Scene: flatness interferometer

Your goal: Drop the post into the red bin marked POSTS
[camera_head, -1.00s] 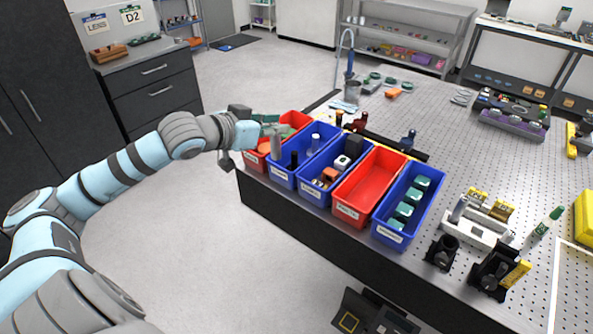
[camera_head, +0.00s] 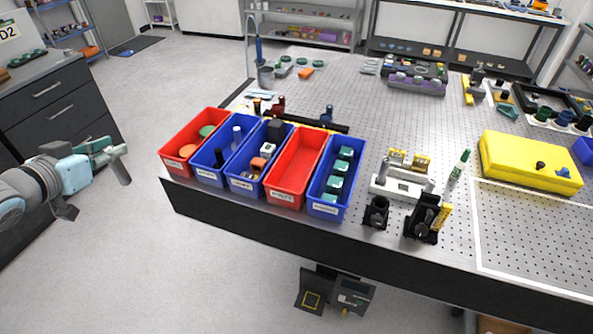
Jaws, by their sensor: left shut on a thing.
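My left gripper (camera_head: 110,153) is shut on a grey cylindrical post (camera_head: 121,172), which hangs tilted below the fingers. Both are left of the bench, in front of the floor and apart from the bins. Two red bins stand in a row at the bench's front edge. The left red bin (camera_head: 166,166) holds green and orange round parts. The other red bin (camera_head: 291,172), fourth from left, looks empty. Their front labels are too small to read surely. My right gripper is not in view.
Blue bins (camera_head: 205,176) holding parts stand between the red ones, and a blue bin (camera_head: 325,208) with green-topped parts stands at the row's right. A white fixture (camera_head: 402,190), black mounts (camera_head: 424,222) and a yellow case (camera_head: 530,165) are further right on the perforated bench.

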